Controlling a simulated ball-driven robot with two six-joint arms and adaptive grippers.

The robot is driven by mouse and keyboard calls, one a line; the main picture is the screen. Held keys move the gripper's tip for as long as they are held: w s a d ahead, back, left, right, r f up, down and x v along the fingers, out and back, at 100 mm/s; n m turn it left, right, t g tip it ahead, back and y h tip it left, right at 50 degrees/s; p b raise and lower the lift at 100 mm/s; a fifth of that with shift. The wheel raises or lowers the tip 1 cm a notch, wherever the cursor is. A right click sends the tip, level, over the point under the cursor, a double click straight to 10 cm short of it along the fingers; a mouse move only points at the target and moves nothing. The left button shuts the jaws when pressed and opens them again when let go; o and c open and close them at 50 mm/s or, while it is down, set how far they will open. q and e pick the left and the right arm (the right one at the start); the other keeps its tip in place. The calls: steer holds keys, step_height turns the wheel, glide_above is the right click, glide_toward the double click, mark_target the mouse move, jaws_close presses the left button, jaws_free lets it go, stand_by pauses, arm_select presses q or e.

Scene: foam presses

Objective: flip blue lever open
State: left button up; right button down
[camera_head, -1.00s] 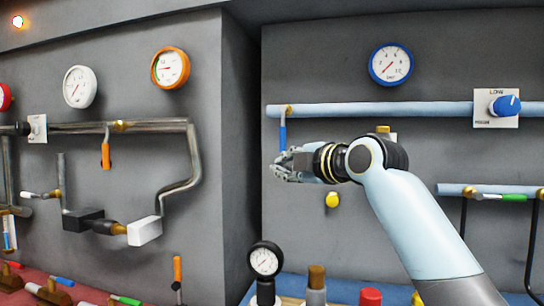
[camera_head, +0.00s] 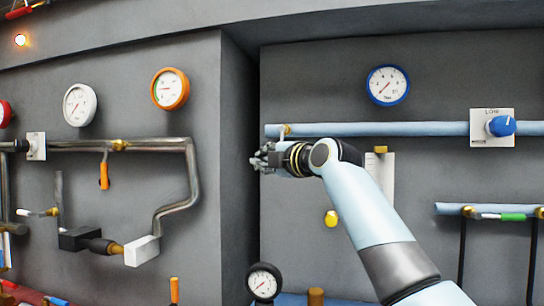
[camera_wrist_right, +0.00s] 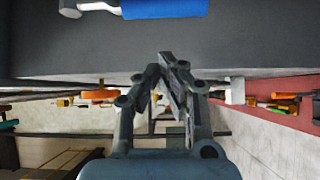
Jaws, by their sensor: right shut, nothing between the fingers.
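The blue lever's brass valve (camera_head: 285,131) sits at the left end of the light blue pipe (camera_head: 380,129). In the head view the lever's handle is hidden behind my right gripper (camera_head: 257,160). In the right wrist view the blue lever (camera_wrist_right: 165,8) lies across the top edge, with its metal arm to the left and part of it cut off. My right gripper (camera_wrist_right: 166,58) is shut and empty. Its fingertips are a little below the lever in that view and look apart from it. My left gripper is not in view.
A blue-rimmed gauge (camera_head: 388,85) hangs above the pipe, and a blue knob (camera_head: 501,126) is on its right. A wall corner (camera_head: 240,160) stands close left of my gripper. An orange lever (camera_head: 103,177) hangs further left.

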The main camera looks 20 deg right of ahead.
steer(key=w+d+p, duration=0.1)
steer(key=w+d, duration=0.1)
steer(key=shift+d, duration=0.3)
steer(key=shift+d, duration=0.1)
stand_by(0.3)
steer(key=shift+d+p, duration=0.15)
steer(key=shift+p, duration=0.2)
